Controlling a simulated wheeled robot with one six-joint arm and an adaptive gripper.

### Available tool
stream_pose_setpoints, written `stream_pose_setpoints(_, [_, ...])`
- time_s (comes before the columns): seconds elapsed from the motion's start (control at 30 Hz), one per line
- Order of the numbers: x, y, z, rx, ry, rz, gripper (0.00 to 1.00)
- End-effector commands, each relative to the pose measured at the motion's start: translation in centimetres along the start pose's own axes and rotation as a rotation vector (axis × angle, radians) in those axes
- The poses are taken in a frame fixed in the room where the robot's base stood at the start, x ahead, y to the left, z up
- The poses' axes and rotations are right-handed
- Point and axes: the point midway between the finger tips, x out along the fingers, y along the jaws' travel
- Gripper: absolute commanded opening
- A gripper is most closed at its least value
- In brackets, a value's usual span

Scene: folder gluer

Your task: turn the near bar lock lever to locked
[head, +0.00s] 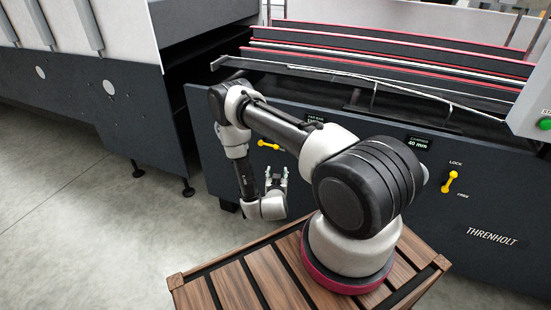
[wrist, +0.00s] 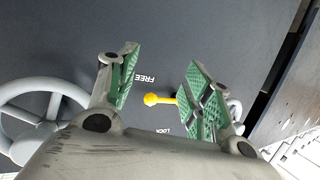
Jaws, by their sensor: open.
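Two yellow lock levers show on the dark front panel in the head view. The left lever (head: 268,145) lies nearly level, behind my gripper (head: 277,178); its labels are hidden or unreadable there. The right lever (head: 449,182) stands tilted between the words LOCK above and FREE below. I cannot read which one is the near bar lever. In the wrist view a yellow lever (wrist: 160,100) shows beyond and between my open green-padded fingers (wrist: 160,95), between the words FREE and LOCK. The fingers are empty and appear apart from it.
Grey handwheels (wrist: 35,115) flank the lever in the wrist view. Small displays (head: 418,142) sit on the panel above the levers. A long dark rail (head: 370,80) runs over the machine front. Grey floor (head: 100,210) is clear at the left.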

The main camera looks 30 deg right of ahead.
Motion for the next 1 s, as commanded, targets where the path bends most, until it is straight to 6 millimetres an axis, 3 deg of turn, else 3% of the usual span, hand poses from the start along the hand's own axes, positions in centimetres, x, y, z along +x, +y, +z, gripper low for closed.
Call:
stream_pose_setpoints(0.1, [-0.4, -0.3, -4.2, 0.022, 0.18, -0.013, 0.5])
stream_pose_setpoints(0.23, [-0.7, -0.7, -6.2, 0.033, 0.263, -0.03, 0.5])
stream_pose_setpoints(0.7, [5.7, -0.9, -8.1, 0.041, 0.269, -0.033, 0.5])
stream_pose_setpoints(1.0, [6.6, -1.0, -8.3, 0.039, 0.267, -0.035, 0.5])
